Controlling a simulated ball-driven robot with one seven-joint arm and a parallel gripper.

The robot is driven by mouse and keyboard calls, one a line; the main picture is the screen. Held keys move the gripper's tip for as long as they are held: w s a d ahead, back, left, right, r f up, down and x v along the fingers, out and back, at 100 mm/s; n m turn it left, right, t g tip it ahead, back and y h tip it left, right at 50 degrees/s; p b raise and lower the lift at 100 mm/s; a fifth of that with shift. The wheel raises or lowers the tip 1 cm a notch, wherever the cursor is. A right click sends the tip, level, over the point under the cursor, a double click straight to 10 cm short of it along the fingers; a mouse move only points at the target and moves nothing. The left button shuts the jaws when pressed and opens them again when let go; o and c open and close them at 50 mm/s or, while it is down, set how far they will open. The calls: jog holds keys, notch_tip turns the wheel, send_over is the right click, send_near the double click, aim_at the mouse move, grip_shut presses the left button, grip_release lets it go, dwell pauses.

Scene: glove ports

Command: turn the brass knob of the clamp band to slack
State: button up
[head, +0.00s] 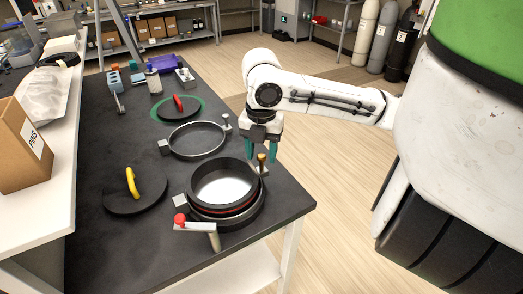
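The brass knob (262,157) stands upright on a small bracket at the back right of the near port. The clamp band (254,215) appears as a dark ring around the base of the near black port (192,191), which has a red line round it and a pale inside. My gripper (260,159) points down at the knob, its two teal fingers apart. The knob shows between the fingertips, with a gap visible on both sides. I cannot tell whether the fingers straddle it exactly or stand slightly behind it.
A red-knobbed lever (180,219) stands at the port's front. A loose grey ring (170,147), a black lid with yellow handle (133,206) and a lid with red handle (180,113) lie on the dark bench (100,250). Floor at right is clear.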

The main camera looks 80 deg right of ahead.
aim_at(262, 156)
notch_tip(262, 156, up, 11)
jog(key=shift+p, duration=0.4)
jog(key=shift+f, duration=0.15)
dwell(0.7)
